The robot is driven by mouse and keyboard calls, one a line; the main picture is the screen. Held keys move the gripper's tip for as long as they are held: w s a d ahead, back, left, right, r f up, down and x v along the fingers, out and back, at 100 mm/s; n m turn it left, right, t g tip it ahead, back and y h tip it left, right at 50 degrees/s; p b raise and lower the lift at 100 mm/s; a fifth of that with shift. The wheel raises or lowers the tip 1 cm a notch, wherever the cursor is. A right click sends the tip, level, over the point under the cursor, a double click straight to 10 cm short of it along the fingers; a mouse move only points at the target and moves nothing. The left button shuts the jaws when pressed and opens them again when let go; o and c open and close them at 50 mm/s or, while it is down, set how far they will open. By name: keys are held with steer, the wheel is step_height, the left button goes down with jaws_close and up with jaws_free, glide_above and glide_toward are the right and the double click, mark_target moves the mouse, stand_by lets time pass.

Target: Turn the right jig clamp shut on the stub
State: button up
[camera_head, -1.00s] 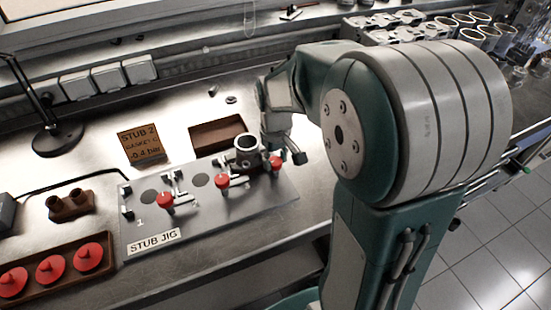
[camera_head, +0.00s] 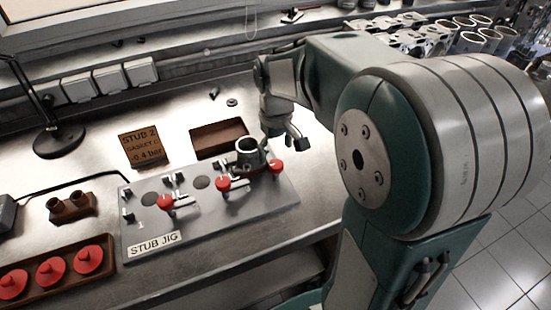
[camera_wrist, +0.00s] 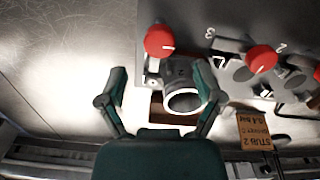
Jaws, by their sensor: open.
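The stub jig (camera_head: 215,218) is a grey plate with red-knobbed clamps. A dark metal stub (camera_head: 247,155) with a round open mouth stands at its right end; the wrist view also shows it (camera_wrist: 182,98). The right clamp's red knob (camera_head: 276,167) is just right of the stub, and in the wrist view the knob (camera_wrist: 159,41) lies beyond the stub. How tightly this clamp sits on the stub cannot be told. My gripper (camera_head: 285,138) is open and empty, above and behind the stub and knob. Its fingers (camera_wrist: 160,75) are spread in the wrist view, apart from the knob.
A middle clamp with a red knob (camera_head: 222,184) and a left one (camera_head: 166,202) stand nearby. A brown tray (camera_head: 195,148) and a "STUB 2" sign (camera_head: 143,147) are behind the jig. Red parts lie in a tray at front left.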

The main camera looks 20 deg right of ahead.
mark_target(275, 166)
step_height(275, 166, up, 7)
stand_by(0.3)
steer(key=s+a+m+t, duration=0.1)
steer(key=s+a+t, duration=0.1)
steer(key=s, duration=0.6)
steer(key=s+a+m+t, duration=0.1)
steer(key=s+a+t, duration=0.2)
steer(key=s, duration=0.4)
steer(key=shift+s+r+t, duration=0.2)
steer(key=shift+s+t, duration=0.1)
steer(key=shift+s, duration=0.1)
stand_by(0.7)
